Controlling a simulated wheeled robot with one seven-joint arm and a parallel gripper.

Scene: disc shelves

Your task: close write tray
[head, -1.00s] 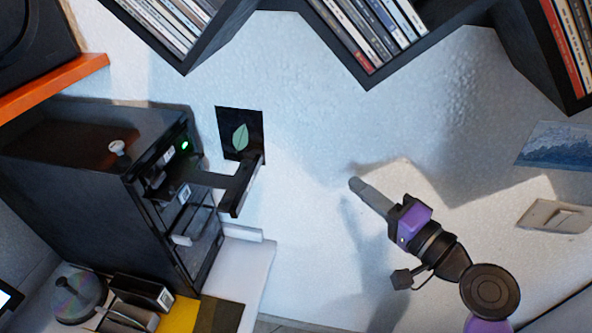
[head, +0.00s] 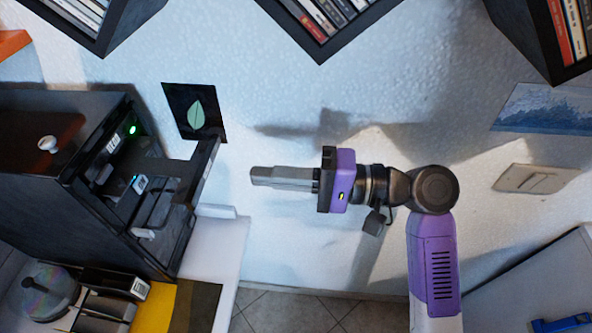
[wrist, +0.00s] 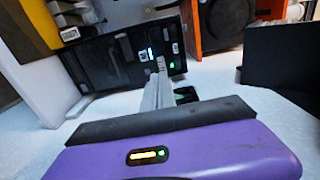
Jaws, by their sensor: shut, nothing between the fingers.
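A dark disc tower (head: 60,215) stands at the left, with a green light on its front. The write tray (head: 206,160) sticks out of the tower's front, so it is open. My gripper (head: 252,177) is shut and empty. It points left at the tray's front edge, with a clear gap between them. In the wrist view the gripper's fingers (wrist: 158,90) point at the tower front (wrist: 105,65) and partly cover it. I cannot make out the tray clearly there.
A white ledge (head: 215,265) and a stack of discs (head: 45,290) lie below the tower. A dark leaf picture (head: 195,112) is on the wall behind the tray. Disc shelves (head: 325,25) hang above. Free space lies between the gripper and the tray.

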